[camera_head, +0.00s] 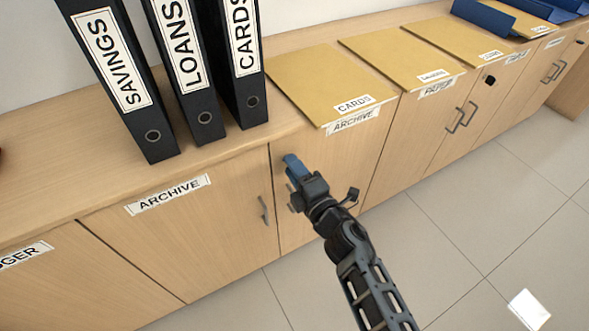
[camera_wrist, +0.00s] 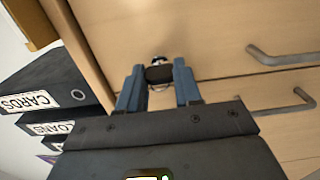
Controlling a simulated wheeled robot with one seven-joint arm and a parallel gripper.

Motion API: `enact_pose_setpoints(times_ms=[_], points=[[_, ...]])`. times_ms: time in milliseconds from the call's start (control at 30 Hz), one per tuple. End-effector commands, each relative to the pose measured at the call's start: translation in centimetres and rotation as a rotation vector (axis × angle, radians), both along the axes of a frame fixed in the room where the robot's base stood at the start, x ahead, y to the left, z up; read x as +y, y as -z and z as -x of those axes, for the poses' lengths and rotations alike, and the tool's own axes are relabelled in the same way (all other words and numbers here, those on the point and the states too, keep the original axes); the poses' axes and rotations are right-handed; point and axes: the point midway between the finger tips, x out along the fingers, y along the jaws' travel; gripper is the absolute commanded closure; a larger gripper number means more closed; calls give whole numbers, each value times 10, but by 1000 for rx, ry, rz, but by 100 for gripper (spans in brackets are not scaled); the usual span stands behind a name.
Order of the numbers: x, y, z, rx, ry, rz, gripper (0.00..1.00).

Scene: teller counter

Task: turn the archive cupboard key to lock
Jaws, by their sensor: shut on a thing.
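The archive cupboard has two light wood doors: the left door (camera_head: 190,235) and the right door (camera_head: 335,160), each under an ARCHIVE label. My gripper (camera_head: 290,163) is at the upper left of the right door, close to the gap between the doors. In the wrist view its blue fingers (camera_wrist: 158,88) are shut on the dark head of the key (camera_wrist: 158,74). A small silver lock part (camera_wrist: 158,61) shows just beyond the key head. In the head view my fingers hide the key and lock. How far the key is turned cannot be told.
Door handles (camera_head: 264,209) sit below my gripper, and one also shows in the wrist view (camera_wrist: 283,57). Black binders (camera_head: 150,90) stand on the counter, with tan folders (camera_head: 330,82) to their right. A white sheet (camera_head: 528,310) lies on the otherwise clear floor.

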Motion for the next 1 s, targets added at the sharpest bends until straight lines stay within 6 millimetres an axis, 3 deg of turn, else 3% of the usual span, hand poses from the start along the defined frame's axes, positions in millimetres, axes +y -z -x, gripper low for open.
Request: enact_pose_setpoints(times_ms=[300, 333, 567, 867, 1000], points=[[0, 1, 1, 0, -1, 4, 96], [0, 1, 1, 0, -1, 4, 64], [0, 1, 0, 0, 0, 2, 42], [-2, 0, 2, 0, 1, 1, 40], [-11, -1, 15, 2, 3, 0, 40]])
